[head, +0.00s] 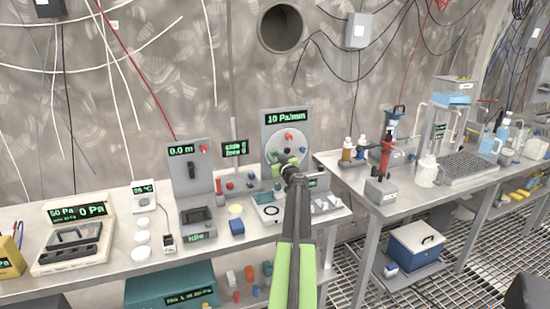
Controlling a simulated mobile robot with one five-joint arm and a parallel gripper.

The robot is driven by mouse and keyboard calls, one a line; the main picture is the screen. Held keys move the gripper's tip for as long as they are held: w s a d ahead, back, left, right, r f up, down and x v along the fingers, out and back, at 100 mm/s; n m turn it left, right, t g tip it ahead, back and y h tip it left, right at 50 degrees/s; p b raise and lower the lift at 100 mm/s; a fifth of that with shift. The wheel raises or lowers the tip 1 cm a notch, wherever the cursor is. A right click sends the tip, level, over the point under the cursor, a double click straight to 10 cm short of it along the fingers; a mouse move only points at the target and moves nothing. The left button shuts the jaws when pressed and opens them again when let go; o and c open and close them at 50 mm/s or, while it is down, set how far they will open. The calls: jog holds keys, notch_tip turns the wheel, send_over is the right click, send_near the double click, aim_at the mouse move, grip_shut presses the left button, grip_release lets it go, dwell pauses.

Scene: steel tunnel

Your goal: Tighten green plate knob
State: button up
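A grey upright panel with a "10 Pa/mm" display (286,118) stands at the back of the left bench, near the middle of the head view. It carries a pale round plate (297,144) with a small red knob (289,136) near its top. My green and dark arm reaches up from the bottom edge, and my gripper (284,162) is in front of the plate's lower part. Small green parts show there; I cannot tell which are gripper and which might be a green knob. My gripper hides that area, and contact and finger opening are too small to make out.
A red-topped stand (385,160) is on the right bench. Wires hang on the wall.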

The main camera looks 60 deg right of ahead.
grip_shut()
jog(key=m, duration=0.4)
jog(key=shift+m, duration=0.3)
jog(key=o, duration=0.7)
grip_release()
jog(key=shift+c, duration=0.2)
jog(key=shift+s, duration=0.1)
jog(key=v, duration=1.7)
